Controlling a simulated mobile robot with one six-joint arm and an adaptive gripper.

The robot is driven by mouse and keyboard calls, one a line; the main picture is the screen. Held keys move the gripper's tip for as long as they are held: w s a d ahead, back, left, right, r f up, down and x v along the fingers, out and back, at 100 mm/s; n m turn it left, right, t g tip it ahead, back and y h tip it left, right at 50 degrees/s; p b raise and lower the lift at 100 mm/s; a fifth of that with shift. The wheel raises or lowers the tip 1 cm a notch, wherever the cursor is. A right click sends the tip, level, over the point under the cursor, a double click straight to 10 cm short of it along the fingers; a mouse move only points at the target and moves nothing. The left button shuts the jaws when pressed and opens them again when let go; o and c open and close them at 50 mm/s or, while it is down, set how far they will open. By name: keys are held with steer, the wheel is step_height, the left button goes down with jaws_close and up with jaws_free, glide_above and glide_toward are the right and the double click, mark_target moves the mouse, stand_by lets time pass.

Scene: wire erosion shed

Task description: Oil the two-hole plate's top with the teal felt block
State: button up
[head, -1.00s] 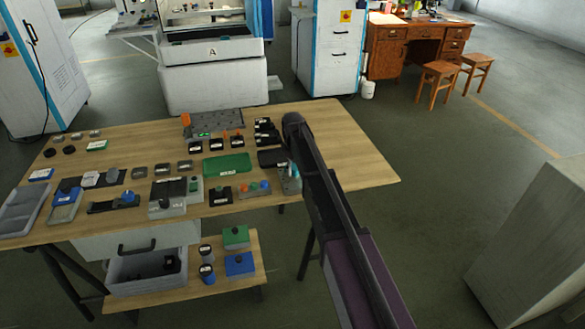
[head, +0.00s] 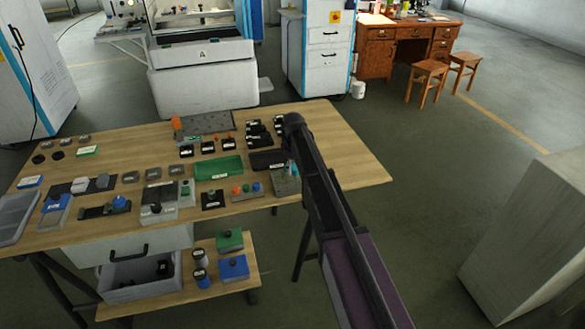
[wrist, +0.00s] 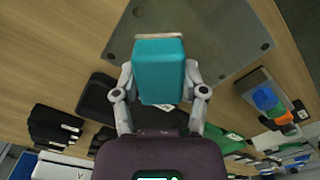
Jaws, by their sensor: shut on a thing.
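My gripper (wrist: 160,88) is shut on the teal felt block (wrist: 159,72), with one grey finger on each side of it. A pale strip shows along the block's far edge. Behind the block in the wrist view lies a flat grey plate (wrist: 212,42) with dark holes near its edges. The block covers part of this plate, and I cannot tell whether they touch. In the head view the plate (head: 284,185) is near the table's right part, partly behind my arm. My gripper is mostly hidden there.
A black tray (wrist: 97,98) and a holder with coloured knobs (wrist: 265,100) lie close to the plate. A green tray (head: 219,168) and many small parts fill the wooden table (head: 345,165) further left. The table's right end is clear.

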mark_target(285, 178)
steer(key=shift+d, duration=0.1)
steer(key=shift+w+d, duration=0.2)
steer(key=shift+d, duration=0.5)
steer(key=shift+w+d, duration=0.15)
steer(key=shift+d, duration=0.5)
steer(key=shift+s, duration=0.15)
steer(key=shift+s+d, duration=0.2)
steer(key=shift+s, duration=0.45)
steer(key=shift+s+a, duration=0.2)
steer(key=shift+a, duration=0.55)
steer(key=shift+s+a, duration=0.2)
steer(key=shift+a, duration=0.5)
steer(key=shift+s+a, duration=0.2)
steer(key=shift+a, duration=0.55)
steer(key=shift+s+a, duration=0.15)
steer(key=shift+a, duration=0.55)
steer(key=shift+a, duration=0.15)
